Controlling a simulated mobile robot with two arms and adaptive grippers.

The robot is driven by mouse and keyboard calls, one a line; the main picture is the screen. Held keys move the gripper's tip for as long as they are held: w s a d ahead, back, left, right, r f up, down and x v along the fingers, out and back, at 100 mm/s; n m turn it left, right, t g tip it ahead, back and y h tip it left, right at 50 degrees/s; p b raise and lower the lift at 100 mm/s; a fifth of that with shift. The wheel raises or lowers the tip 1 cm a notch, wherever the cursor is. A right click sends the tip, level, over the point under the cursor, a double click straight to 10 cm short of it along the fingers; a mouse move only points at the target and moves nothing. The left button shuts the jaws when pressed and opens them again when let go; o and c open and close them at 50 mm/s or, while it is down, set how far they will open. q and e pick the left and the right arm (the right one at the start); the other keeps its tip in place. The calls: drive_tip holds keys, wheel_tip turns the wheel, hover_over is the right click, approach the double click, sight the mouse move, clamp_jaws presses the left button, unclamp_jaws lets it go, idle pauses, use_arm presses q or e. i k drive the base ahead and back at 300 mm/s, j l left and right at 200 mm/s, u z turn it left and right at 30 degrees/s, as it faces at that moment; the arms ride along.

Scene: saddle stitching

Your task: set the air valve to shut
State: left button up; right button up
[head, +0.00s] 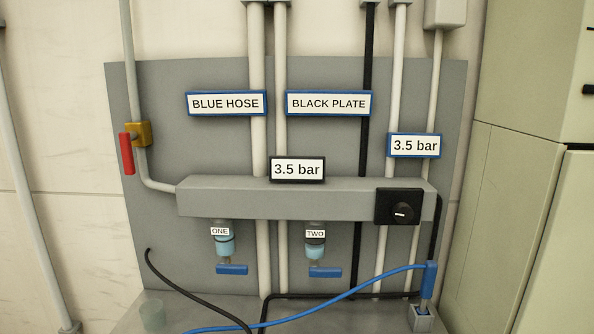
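A valve with a brass-yellow body (143,133) sits on the grey pipe at the left of the panel. Its red lever (126,154) points downward, roughly along the pipe. No label names it as the air valve. Under the grey manifold box (300,200) hang two smaller valves tagged ONE (220,231) and TWO (315,234). Their blue handles (232,269) (325,272) lie about horizontal. A black square plate with a round knob (403,211) is on the box's right end. Neither of my grippers is in view.
Signs read BLUE HOSE (226,103), BLACK PLATE (329,103) and 3.5 bar, twice (297,169) (415,146). A blue hose (345,295) runs to a blue upright part (429,280) at the lower right. A black hose (185,292) curves at the lower left. A greenish cabinet (520,180) stands right.

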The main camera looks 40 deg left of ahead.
sight(125, 139)
drive_tip(key=u, duration=2.1)
drive_tip(key=i+z, duration=0.3)
drive_tip(key=i+l, duration=0.05)
